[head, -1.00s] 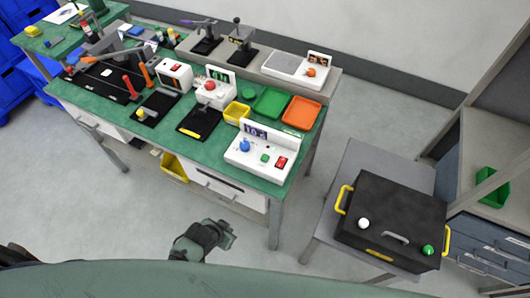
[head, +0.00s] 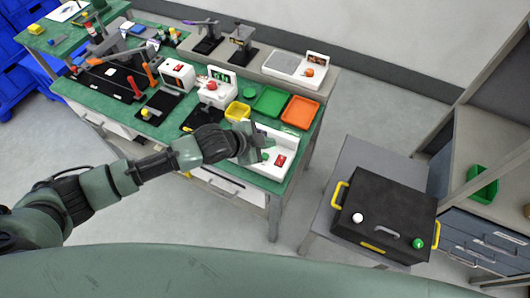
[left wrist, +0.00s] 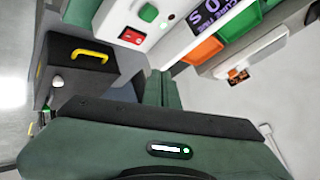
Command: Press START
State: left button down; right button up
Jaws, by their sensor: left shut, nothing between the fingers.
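A white control box (head: 284,151) stands at the front right corner of the green bench. It has a green button (head: 265,157) and a red rocker switch (head: 281,160). My left gripper (head: 252,148) is shut and empty, over the left part of the box beside the green button. It hides the blue knob and most of the display in the head view. I cannot tell any contact. My right gripper is not in view.
Green (head: 269,101) and orange (head: 300,112) trays and a yellow bin (head: 238,112) lie behind the control box. A black case (head: 385,212) with yellow handles stands on a grey table at right. Floor between the tables is clear.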

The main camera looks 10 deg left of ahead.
pick_arm(q)
jog(key=shift+w+a+r+m, duration=0.35)
jog(key=shift+a+r, duration=0.15)
jog(key=shift+r, duration=0.1)
jog(key=shift+w+a+r+m, duration=0.3)
jog(key=shift+a+r+m, duration=0.05)
jog(key=shift+a+r, duration=0.2)
jog(key=shift+d, duration=0.1)
jog(key=b, duration=0.6)
send_over(265, 157)
jog(key=f, duration=0.7)
jog(key=shift+s+a, duration=0.15)
jog(key=shift+a, duration=0.25)
jog(key=shift+f+b, duration=0.55)
jog(key=shift+f, duration=0.35)
jog(key=shift+f, duration=0.15)
jog(key=shift+f, duration=0.3)
